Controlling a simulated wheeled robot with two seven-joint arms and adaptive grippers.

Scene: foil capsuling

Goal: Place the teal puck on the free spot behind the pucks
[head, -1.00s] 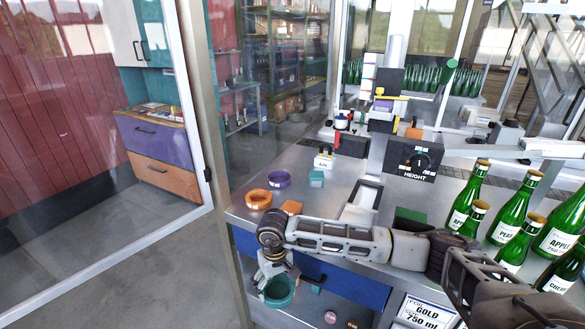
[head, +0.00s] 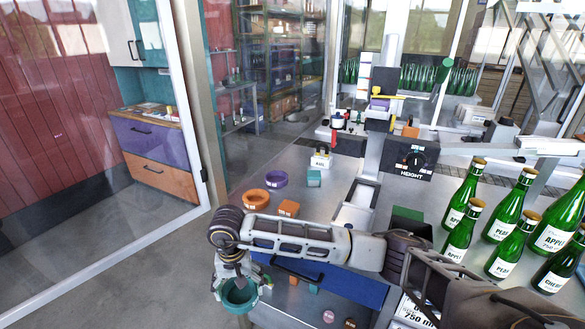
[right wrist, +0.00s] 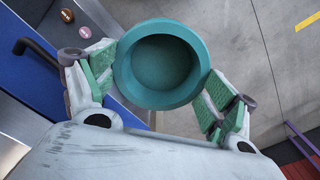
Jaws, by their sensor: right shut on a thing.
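My right gripper (head: 238,284) is shut on the teal puck (head: 239,296), a round cup-like ring with a hollow middle. It holds the puck over the floor, in front of the table's left front corner and below the tabletop. The right wrist view shows the teal puck (right wrist: 161,64) between the two green-padded fingers (right wrist: 158,88). On the table (head: 318,208), an orange puck (head: 254,200) stands near the left edge, with a purple puck (head: 276,179) behind it. The left gripper is not in view.
An orange block (head: 288,208) and a small teal block (head: 314,178) stand right of the pucks. A white-labelled item (head: 321,160) stands farther back. Green bottles (head: 463,222) crowd the right side. A blue drawer (head: 330,282) is under the tabletop. Bare tabletop lies around the pucks.

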